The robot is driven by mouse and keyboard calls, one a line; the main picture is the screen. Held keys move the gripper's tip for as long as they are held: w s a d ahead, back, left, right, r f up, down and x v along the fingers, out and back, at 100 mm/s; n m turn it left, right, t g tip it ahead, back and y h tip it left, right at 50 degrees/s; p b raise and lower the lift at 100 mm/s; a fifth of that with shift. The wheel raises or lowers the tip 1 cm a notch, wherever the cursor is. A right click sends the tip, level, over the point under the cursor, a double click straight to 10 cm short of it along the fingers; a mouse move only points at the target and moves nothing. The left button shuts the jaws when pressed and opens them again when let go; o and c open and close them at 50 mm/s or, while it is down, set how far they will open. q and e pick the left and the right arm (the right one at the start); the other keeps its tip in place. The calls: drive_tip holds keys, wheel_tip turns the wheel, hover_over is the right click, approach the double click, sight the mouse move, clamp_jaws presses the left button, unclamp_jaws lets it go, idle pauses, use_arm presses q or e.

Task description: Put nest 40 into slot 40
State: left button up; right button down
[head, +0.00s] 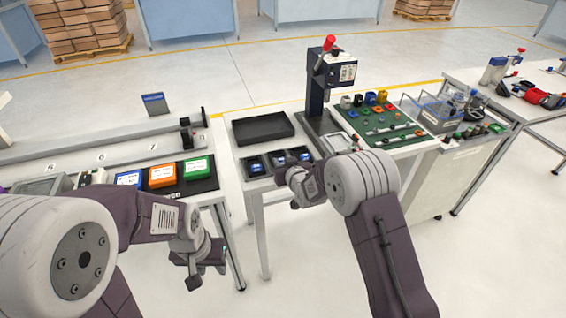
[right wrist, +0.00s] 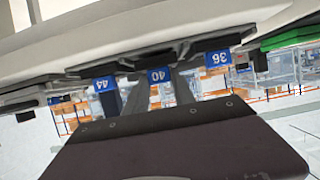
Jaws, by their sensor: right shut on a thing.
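Three dark units with blue inserts stand in a row on the small white table: a left one (head: 256,166), a middle one (head: 279,158) and a right one (head: 301,153). In the right wrist view, blue labels read 44 (right wrist: 106,84), 40 (right wrist: 160,75) and 36 (right wrist: 217,58). My right gripper (head: 290,179) is at the front edge of this row, and its fingers rise on both sides of label 40. It is shut on what appears to be nest 40, mostly hidden. My left gripper (head: 207,268) hangs lower left, open and empty.
A black tray (head: 262,128) lies behind the row. A press with a red knob (head: 330,45) stands behind right, beside a green board (head: 385,140) of small parts. Blue, orange and green boxes (head: 162,176) sit on the left bench. A floor gap separates the benches.

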drive_tip(key=shift+f+b, duration=0.3)
drive_tip(key=c, duration=1)
unclamp_jaws()
drive_tip(key=shift+o, duration=0.2)
drive_tip(key=v, duration=0.9)
drive_tip(key=shift+r, duration=0.1)
